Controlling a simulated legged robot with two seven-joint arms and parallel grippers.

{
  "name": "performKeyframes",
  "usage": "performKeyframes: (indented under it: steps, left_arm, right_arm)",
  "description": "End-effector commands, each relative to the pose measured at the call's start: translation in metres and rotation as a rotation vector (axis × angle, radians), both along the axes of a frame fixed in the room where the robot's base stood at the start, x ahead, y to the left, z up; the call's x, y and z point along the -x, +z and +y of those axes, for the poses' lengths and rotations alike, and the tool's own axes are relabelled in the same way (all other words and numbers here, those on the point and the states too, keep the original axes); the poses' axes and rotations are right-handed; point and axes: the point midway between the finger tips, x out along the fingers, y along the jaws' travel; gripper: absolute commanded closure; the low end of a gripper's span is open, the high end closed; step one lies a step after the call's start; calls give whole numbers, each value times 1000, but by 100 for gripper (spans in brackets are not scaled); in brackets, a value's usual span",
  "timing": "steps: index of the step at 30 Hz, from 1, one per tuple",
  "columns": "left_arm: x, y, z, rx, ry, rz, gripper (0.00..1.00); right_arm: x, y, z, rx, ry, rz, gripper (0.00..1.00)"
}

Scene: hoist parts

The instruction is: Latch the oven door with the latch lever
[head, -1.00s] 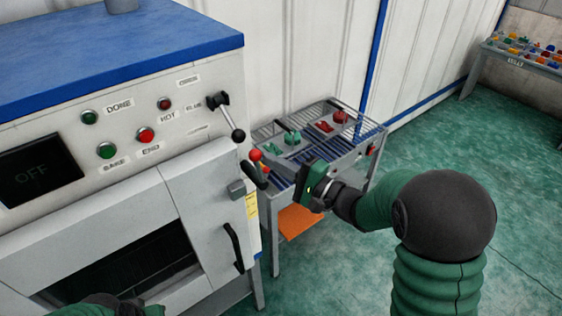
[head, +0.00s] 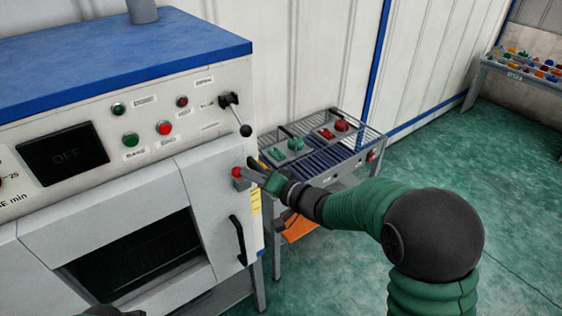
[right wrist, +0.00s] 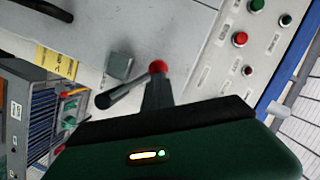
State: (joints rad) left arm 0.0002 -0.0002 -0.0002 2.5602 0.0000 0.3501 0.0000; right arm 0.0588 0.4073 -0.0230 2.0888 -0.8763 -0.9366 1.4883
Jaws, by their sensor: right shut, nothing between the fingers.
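The oven door (head: 207,180), light grey with a dark window, looks shut against the oven front. The latch lever (head: 237,172) has a red ball end, which stands at the door's upper right edge. In the right wrist view, the lever's dark rod (right wrist: 126,87) slants to the red ball, close to a grey block (right wrist: 118,65) on the door. My right gripper (head: 262,178) is shut and empty, just right of the ball. In the wrist view its dark tip (right wrist: 158,95) is right by the ball; I cannot tell whether they touch.
A black door handle (head: 238,240) is below the lever. A black-knobbed lever (head: 238,115) sticks out from the control panel above. A rack table (head: 345,152) with red and green parts stands close behind my right arm. Open green floor lies to the right.

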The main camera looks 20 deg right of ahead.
Motion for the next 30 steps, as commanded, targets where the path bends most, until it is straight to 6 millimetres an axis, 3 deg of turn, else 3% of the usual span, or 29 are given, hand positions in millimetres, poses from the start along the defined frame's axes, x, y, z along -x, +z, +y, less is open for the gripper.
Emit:
performKeyframes:
  steps: [6,18,30]
  left_arm:
    - [0,-23,0,0,0,0,100]
    - [0,-55,0,0,0,0,100]
    - [0,-65,0,0,0,0,100]
  right_arm:
    - [5,-18,17,188,5,-75,100]
    - [12,-45,32,478,2,-178,100]
    - [12,-55,34,477,0,-175,100]
